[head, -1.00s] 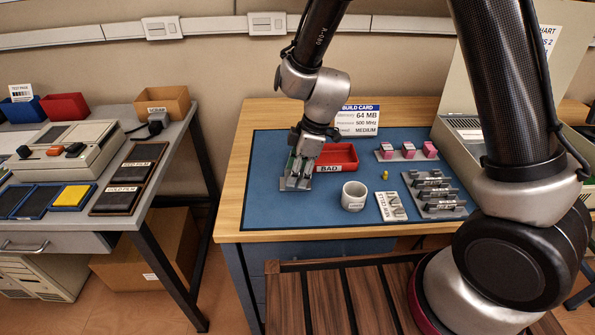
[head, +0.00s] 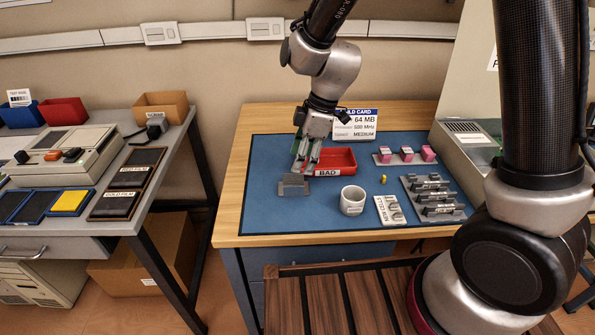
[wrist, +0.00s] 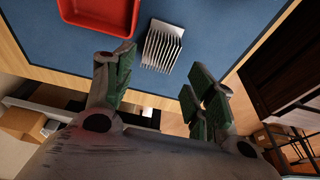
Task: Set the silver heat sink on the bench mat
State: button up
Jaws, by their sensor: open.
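The silver heat sink (head: 291,186), a finned block, sits on the blue bench mat (head: 268,160), left of and in front of the red BAD tray. In the wrist view the heat sink (wrist: 162,47) shows its row of fins, resting on the mat beside the red tray, with nothing holding it. My gripper (head: 305,168) is open and empty, just above and behind the heat sink in the head view. In the wrist view its green-padded fingers (wrist: 156,85) are spread wide, with the heat sink beyond their tips.
The red BAD tray (head: 335,161) is right beside my gripper. A white mug (head: 352,200), a small yellow piece (head: 383,179), a light tray (head: 390,210), a grey rack (head: 436,197) and pink-topped parts (head: 407,153) occupy the mat's right. The mat's front left is clear.

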jog(key=s+d+r+m+t, duration=0.15)
jog(key=d+r+m, duration=0.25)
jog(key=d+r, duration=0.4)
jog(key=s+d+r+m+t, duration=0.1)
jog(key=s+d+r+m, duration=0.2)
jog(key=d+r, duration=0.5)
jog(key=s+d+r+m+h, duration=0.1)
jog(key=s+d+r+m, duration=0.1)
jog(key=s+d+m, duration=0.3)
jog(key=s+d+r+m+t+h, duration=0.1)
jog(key=s+d+r+m+h, duration=0.1)
jog(key=s+d+m, duration=0.3)
jog(key=s+d, duration=0.3)
jog(key=shift+d+r+m, duration=0.3)
jog(key=shift+d, duration=0.1)
jog(key=shift+t, duration=0.25)
